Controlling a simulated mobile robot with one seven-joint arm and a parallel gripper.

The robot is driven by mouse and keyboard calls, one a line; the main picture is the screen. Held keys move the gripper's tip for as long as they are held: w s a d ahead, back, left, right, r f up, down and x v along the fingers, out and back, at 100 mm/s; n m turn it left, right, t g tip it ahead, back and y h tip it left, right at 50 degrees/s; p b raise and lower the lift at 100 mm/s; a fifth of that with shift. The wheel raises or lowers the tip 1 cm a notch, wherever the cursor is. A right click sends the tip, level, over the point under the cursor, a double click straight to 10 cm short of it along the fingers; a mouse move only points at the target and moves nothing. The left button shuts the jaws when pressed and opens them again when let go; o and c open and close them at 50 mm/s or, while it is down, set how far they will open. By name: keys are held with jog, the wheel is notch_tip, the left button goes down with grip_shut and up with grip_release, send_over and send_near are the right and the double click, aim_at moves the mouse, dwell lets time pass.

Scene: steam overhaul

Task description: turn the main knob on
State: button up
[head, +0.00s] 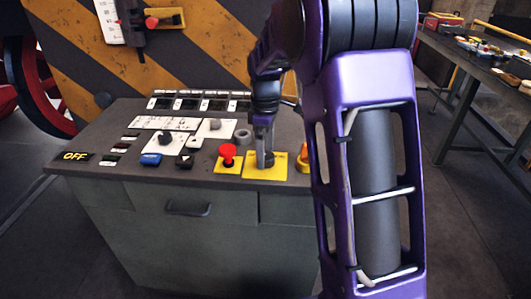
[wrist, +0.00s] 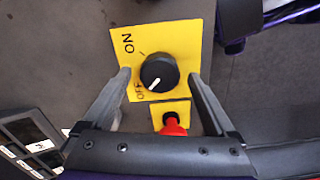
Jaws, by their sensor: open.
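The main knob (wrist: 160,70) is a round black knob on a yellow plate (wrist: 185,35) marked ON and OFF. Its white pointer line is turned toward the OFF label in the wrist view. My gripper (wrist: 160,76) is open, with one finger on each side of the knob and visible gaps between. I cannot tell how deep the fingertips reach. In the head view, my gripper (head: 264,138) points down over the knob (head: 266,159) and partly hides it.
A red mushroom button (head: 227,153) stands just left of the knob on the console (head: 110,165). An orange part (head: 304,152) to the right is partly hidden by my arm. A cluttered workbench (head: 465,55) stands right.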

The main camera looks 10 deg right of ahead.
jog(key=shift+f, duration=0.2)
jog(key=shift+c, duration=0.2)
jog(key=c, duration=1.3)
